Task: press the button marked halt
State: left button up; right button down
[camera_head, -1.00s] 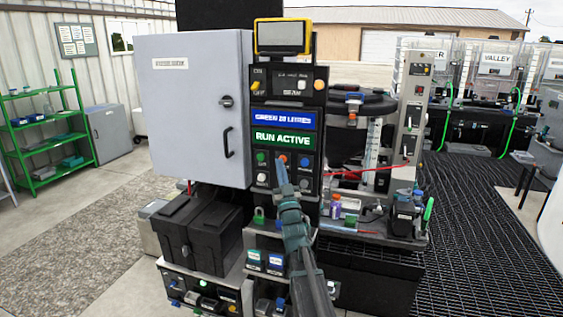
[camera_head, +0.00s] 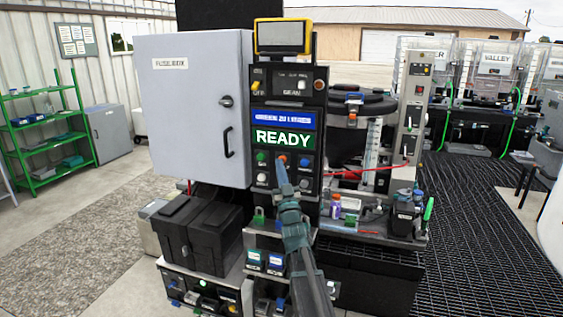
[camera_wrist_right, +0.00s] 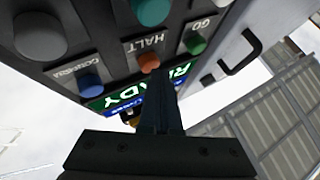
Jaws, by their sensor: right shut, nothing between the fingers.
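The button marked HALT is a round orange button (camera_wrist_right: 149,62) on the dark control panel, with its label beside it in the right wrist view. In the head view the orange button (camera_head: 282,159) shows just above my right fingertips. My right gripper (camera_head: 282,168) is shut and empty, pointing at the panel. In the right wrist view the closed fingers (camera_wrist_right: 158,82) end right at the orange button; I cannot tell whether they touch it. The green display (camera_head: 284,138) above the buttons reads READY. My left gripper is not in view.
A green button marked GO (camera_wrist_right: 195,43), a blue button (camera_wrist_right: 90,84), a teal button (camera_wrist_right: 152,11) and a grey knob (camera_wrist_right: 40,36) surround the orange one. A grey cabinet (camera_head: 190,110) stands left of the panel. A red line (camera_head: 370,170) runs to the right.

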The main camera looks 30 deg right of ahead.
jog(key=shift+s+a, duration=0.45)
jog(key=shift+a, duration=0.1)
jog(key=s+a, duration=0.1)
jog(key=a, duration=0.1)
jog(key=s+a, duration=0.1)
jog(key=s, duration=0.1)
jog(key=shift+s+a, duration=0.15)
jog(key=shift+a, duration=0.2)
dwell(0.7)
